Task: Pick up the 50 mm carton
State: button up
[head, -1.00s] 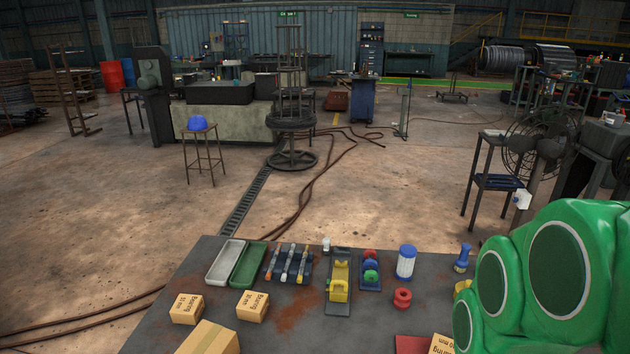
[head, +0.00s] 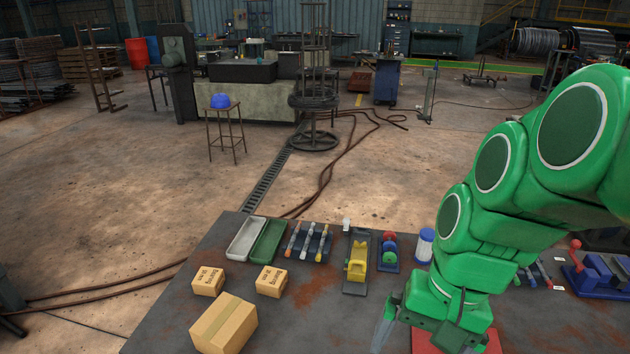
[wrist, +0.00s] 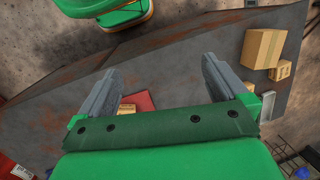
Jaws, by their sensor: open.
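Two small cartons with printed labels, a left one (head: 208,281) and a right one (head: 271,281), sit on the dark table in the head view. The print is too small to read the sizes surely. A larger plain carton (head: 224,325) stands in front of them. In the wrist view, part of another small carton (wrist: 127,109) shows on a red mat (wrist: 142,99), close to the left finger; its label is hidden. My gripper (wrist: 160,72) is open and empty above the table, over the red mat (head: 424,341) in the head view.
A grey tray (head: 246,238), a green tray (head: 268,242), a yellow tool (head: 357,262) and a blue-and-white cylinder (head: 425,246) line the table's back. A blue vise (head: 600,272) stands right. Bare table lies between the larger carton and my gripper.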

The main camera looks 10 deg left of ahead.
jog(key=w+a+m+y, duration=0.45)
jog(key=w+a, duration=0.55)
jog(key=a, duration=0.4)
jog(key=w+a+m+y, duration=0.3)
jog(key=w+a+m, duration=0.3)
jog(key=w+a, duration=0.6)
jog(key=w+a+m+y, duration=0.5)
jog(key=w+a, duration=0.4)
jog(key=a, duration=0.7)
jog(key=h, duration=0.1)
send_near(203, 279)
jog(key=shift+m+t, duration=0.25)
jog(key=shift+t, duration=0.05)
jog(key=a, duration=0.1)
jog(key=a+f, duration=0.1)
jog(key=a, duration=0.1)
jog(key=w+a+f, duration=0.1)
jog(key=shift+a+f, duration=0.25)
jog(key=shift+a, duration=0.1)
jog(key=shift+a+f, duration=0.1)
jog(key=shift+a, duration=0.45)
jog(key=shift+s+f+x, duration=0.1)
jog(key=shift+s+x, duration=0.1)
jog(key=shift+x, duration=1.05)
jog(key=shift+s+f+x, duration=0.15)
jog(key=shift+x, duration=1.15)
jog(key=shift+d, duration=0.15)
jog(key=shift+r, duration=0.1)
jog(key=shift+c, duration=0.2)
jog(key=c, duration=1.1)
